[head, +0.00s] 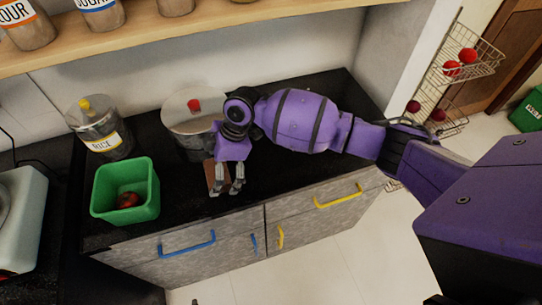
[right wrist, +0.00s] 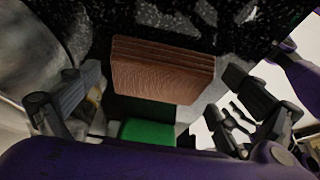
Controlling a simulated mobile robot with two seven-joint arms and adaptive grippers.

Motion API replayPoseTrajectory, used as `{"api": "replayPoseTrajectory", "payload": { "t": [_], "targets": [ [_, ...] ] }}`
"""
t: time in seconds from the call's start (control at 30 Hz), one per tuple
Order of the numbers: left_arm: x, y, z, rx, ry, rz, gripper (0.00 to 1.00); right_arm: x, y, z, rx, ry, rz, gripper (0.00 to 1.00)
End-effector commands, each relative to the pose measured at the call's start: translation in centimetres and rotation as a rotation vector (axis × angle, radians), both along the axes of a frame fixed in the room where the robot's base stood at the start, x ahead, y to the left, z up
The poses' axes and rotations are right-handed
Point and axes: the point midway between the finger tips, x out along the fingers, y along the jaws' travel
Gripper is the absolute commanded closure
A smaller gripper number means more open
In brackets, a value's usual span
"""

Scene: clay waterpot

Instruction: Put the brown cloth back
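The brown cloth (head: 209,172) is a folded brown pad on the black counter, in front of the steel pot. In the right wrist view the cloth (right wrist: 160,68) shows stacked layers along one edge, ahead of and between the spread fingers. My right gripper (head: 227,187) reaches down at the cloth, with its fingers partly covering it in the head view. The right gripper (right wrist: 165,105) is open, with a gap visible on both sides of the cloth. I cannot tell whether a finger touches it. My left gripper is not in view.
A steel pot (head: 186,125) with a red knob stands behind the cloth, partly behind my arm. A rice jar (head: 105,140) and a green bin (head: 125,207) holding a red item stand to the left. A shelf (head: 130,38) with jars runs above. The counter's front edge is close.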

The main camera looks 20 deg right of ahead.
Motion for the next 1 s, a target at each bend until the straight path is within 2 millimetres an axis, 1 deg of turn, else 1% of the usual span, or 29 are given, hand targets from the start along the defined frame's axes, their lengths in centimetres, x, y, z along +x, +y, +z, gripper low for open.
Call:
{"api": "replayPoseTrajectory", "payload": {
  "t": [0.23,0.37,0.47,0.6,0.8,0.9,1.0],
  "targets": [
    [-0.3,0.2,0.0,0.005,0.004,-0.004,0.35,0.2,0.1,0.5,0.0,-0.006,0.002,0.0],
    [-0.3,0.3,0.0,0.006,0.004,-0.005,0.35,0.3,-0.4,1.7,0.0,-0.008,0.002,0.0],
    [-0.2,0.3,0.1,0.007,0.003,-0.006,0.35,0.3,-1.1,3.5,0.0,-0.01,0.001,0.0],
    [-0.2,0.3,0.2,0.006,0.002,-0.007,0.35,0.3,-2.3,6.4,-0.001,-0.01,0.002,0.0],
    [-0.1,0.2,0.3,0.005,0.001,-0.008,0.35,0.2,-3.7,9.9,0.0,-0.007,0.001,0.0],
    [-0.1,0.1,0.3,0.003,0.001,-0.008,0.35,0.2,-4.2,10.9,0.0,-0.006,0.002,0.0],
    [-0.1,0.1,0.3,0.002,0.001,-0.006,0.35,0.2,-4.4,11.5,0.001,-0.005,0.001,0.0]
  ]
}}
